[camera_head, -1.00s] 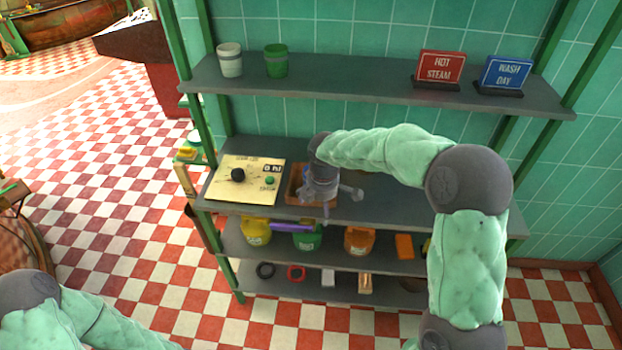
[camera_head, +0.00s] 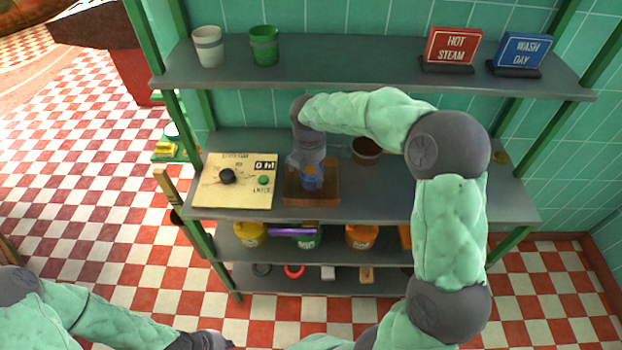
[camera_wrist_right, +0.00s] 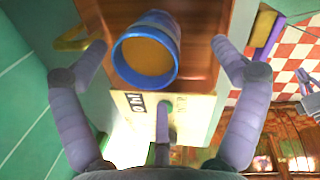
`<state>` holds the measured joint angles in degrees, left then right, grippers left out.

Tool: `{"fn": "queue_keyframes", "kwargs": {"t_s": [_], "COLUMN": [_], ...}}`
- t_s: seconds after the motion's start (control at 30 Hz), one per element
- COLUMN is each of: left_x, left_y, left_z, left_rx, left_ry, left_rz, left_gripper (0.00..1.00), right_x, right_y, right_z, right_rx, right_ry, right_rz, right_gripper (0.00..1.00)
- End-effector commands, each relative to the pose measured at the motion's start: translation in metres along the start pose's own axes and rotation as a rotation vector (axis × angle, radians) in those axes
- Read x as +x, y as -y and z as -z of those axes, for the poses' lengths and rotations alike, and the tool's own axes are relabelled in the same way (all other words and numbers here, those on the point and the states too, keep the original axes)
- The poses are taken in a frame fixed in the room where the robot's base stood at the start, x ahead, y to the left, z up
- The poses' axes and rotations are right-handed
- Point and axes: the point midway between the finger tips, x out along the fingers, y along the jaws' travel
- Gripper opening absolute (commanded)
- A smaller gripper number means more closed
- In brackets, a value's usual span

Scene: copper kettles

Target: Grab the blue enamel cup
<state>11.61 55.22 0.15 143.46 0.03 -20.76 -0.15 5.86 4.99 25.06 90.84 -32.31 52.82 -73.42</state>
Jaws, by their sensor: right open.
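The blue enamel cup (camera_head: 313,180) stands on a brown wooden tray (camera_head: 325,199) on the middle shelf, partly hidden by my right gripper (camera_head: 311,165). In the right wrist view the cup (camera_wrist_right: 148,50) shows its blue rim and a tan inside. There my right gripper (camera_wrist_right: 158,55) is open, with one finger on each side of the cup and a visible gap on both sides. My left gripper (camera_head: 206,340) is low at the bottom edge of the head view, away from the shelf, with its fingers unclear.
A cream panel (camera_head: 210,196) with a black knob and green button lies left of the tray. A brown pot (camera_head: 366,151) stands behind to the right. The upper shelf (camera_head: 350,70) overhangs, holding two cups and two signs. The shelf right of the tray has bare room.

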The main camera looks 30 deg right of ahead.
Motion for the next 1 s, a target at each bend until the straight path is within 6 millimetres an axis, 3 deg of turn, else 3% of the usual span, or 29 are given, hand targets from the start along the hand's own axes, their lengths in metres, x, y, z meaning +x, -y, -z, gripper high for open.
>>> {"fn": "queue_keyframes", "kwargs": {"t_s": [0.27,0.53,0.8,0.87,1.0], "left_x": [0.009,0.026,0.025,0.025,0.025], "left_y": [0.003,0.009,0.009,0.009,0.009], "left_z": [0.001,0.001,0.002,0.002,0.002], "left_rx": [0.000,0.000,0.000,0.000,0.000], "left_ry": [-0.001,-0.001,-0.001,-0.001,-0.001], "left_rz": [0.000,0.000,0.000,0.000,0.000], "left_gripper": [0.00,0.00,0.00,0.00,0.00], "right_x": [0.020,0.057,0.059,0.059,0.059], "right_y": [-0.003,-0.008,-0.008,-0.008,-0.008], "right_z": [-0.002,-0.006,-0.006,-0.006,-0.006], "right_rx": [0.001,0.000,0.000,0.000,0.000], "right_ry": [0.000,-0.002,-0.002,-0.002,-0.002], "right_rz": [-0.002,-0.001,-0.002,-0.002,-0.002], "right_gripper": [0.96,0.96,0.96,0.82,0.42]}}
